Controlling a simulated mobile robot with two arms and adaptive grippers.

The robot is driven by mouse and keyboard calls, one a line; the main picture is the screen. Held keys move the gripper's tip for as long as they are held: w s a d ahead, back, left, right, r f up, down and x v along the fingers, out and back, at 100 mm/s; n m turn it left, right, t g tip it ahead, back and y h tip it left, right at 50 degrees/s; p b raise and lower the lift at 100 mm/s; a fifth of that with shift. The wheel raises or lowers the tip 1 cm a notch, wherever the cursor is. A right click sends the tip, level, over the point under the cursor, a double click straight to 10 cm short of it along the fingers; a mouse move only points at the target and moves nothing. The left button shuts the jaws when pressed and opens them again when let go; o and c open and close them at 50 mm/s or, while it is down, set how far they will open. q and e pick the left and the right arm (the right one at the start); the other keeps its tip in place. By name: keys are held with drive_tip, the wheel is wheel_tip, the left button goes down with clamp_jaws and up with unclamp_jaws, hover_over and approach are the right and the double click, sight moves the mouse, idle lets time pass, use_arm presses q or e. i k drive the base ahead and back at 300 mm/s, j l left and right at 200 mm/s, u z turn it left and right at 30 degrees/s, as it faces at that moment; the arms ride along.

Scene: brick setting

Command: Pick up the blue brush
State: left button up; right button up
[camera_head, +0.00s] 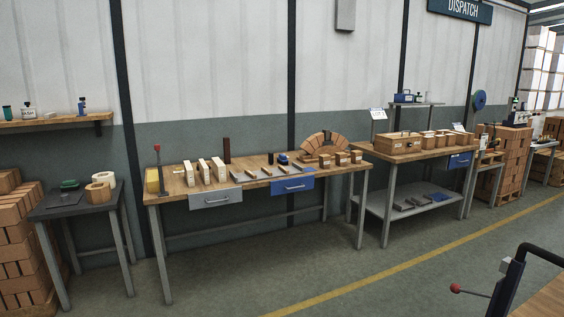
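A small dark blue item (282,159) lies towards the back of the long wooden workbench (345,174), left of the brick arch. It is too small to tell surely whether it is the blue brush. Neither of my grippers is in view.
Wooden-handled tools (252,171) and pale blocks (204,172) stand on the bench, with a brick arch (325,142) at its right. A dark side table (75,203) stands left, another bench (408,156) right. A lever with a red knob (455,288) is at lower right. The floor ahead is clear.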

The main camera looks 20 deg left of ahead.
sight(282, 160)
drive_tip(key=i+u, duration=0.2)
drive_tip(key=u, duration=0.3)
drive_tip(key=i+l+u, duration=0.2)
drive_tip(key=i, duration=0.45)
drive_tip(key=i+l+u, duration=0.25)
drive_tip(key=i+l, duration=0.2)
drive_tip(key=i, duration=0.2)
drive_tip(key=i+l+u, duration=0.2)
drive_tip(key=i+l, duration=0.3)
drive_tip(key=i, duration=0.1)
